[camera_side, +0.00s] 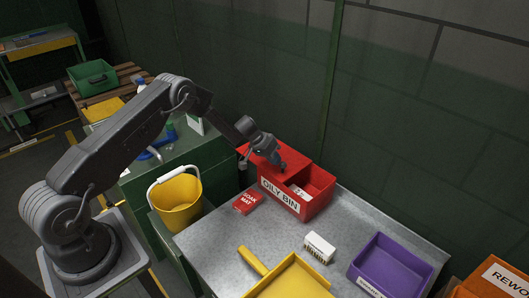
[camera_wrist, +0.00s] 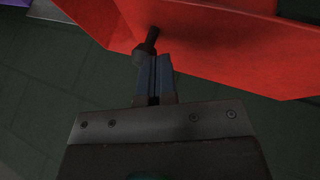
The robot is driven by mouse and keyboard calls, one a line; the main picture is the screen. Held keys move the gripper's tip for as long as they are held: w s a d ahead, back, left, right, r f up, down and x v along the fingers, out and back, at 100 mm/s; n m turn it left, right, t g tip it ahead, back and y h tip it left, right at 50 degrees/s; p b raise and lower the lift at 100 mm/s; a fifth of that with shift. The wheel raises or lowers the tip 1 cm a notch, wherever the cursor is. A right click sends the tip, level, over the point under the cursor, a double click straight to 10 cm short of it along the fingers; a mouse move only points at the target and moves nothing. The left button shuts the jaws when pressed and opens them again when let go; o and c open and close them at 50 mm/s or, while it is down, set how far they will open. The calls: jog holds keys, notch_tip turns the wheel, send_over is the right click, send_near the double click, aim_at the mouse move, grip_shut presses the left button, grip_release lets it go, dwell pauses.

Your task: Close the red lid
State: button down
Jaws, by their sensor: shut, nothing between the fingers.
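The red bin (camera_side: 312,205) labelled OILY BIN stands at the back of the grey table, with its right part open and some pale items inside. The red lid (camera_side: 244,149) is at the bin's left and back side, partly hidden by my wrist. My gripper (camera_side: 281,165) is low over the left part of the bin, shut and empty. In the wrist view, my gripper (camera_wrist: 158,62) has its fingertips beside a dark knob (camera_wrist: 149,40) on a red surface (camera_wrist: 225,45). I cannot tell whether they touch it.
A red SOAK MAT pack (camera_side: 247,203) lies just left of the bin. A yellow bucket (camera_side: 176,202) stands farther left. A white block (camera_side: 319,247), a yellow dustpan (camera_side: 290,278) and a purple tray (camera_side: 391,263) sit in front. A green wall is close behind.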

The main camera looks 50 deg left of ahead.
jog(key=d, duration=1.2)
jog(key=shift+d, duration=0.35)
jog(key=shift+d, duration=0.1)
